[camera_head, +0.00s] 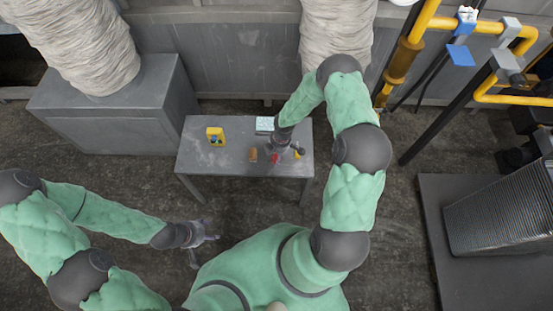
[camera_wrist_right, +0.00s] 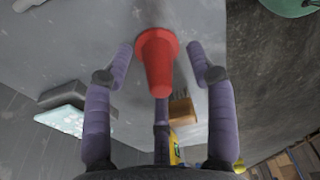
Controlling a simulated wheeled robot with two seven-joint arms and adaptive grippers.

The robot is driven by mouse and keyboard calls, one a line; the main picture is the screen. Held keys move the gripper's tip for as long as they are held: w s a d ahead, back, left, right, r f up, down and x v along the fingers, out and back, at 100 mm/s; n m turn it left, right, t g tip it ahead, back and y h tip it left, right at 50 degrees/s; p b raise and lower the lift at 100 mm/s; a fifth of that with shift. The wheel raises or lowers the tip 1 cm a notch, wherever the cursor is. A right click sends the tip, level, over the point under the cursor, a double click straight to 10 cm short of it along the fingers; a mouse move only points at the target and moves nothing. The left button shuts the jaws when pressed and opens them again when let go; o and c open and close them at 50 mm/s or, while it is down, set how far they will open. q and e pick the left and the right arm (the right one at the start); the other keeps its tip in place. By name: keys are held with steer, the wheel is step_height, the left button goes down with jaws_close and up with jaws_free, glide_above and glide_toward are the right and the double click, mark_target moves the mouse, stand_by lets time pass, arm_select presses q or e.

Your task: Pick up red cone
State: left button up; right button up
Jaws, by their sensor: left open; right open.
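The red cone (camera_wrist_right: 158,65) is in the right wrist view, between the spread fingers of my right gripper (camera_wrist_right: 162,60). The fingers show a gap on each side of it. In the head view the red cone (camera_head: 275,158) is a small red patch on the grey table (camera_head: 200,160), partly hidden by my right gripper (camera_head: 282,150), which is over the table. My right gripper is open. My left gripper (camera_head: 205,237) is open and empty, away from the table at the lower left.
A yellow container (camera_head: 215,134) with small items in it stands on the table's left part. A light patterned box (camera_head: 265,123) is at the back. A brown block (camera_head: 253,154) lies left of the cone. A small yellow item (camera_head: 299,153) is at the right.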

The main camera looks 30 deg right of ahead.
steer(key=shift+f, duration=0.2)
steer(key=c, duration=1.1)
steer(key=shift+c, duration=0.2)
steer(key=shift+r, duration=0.15)
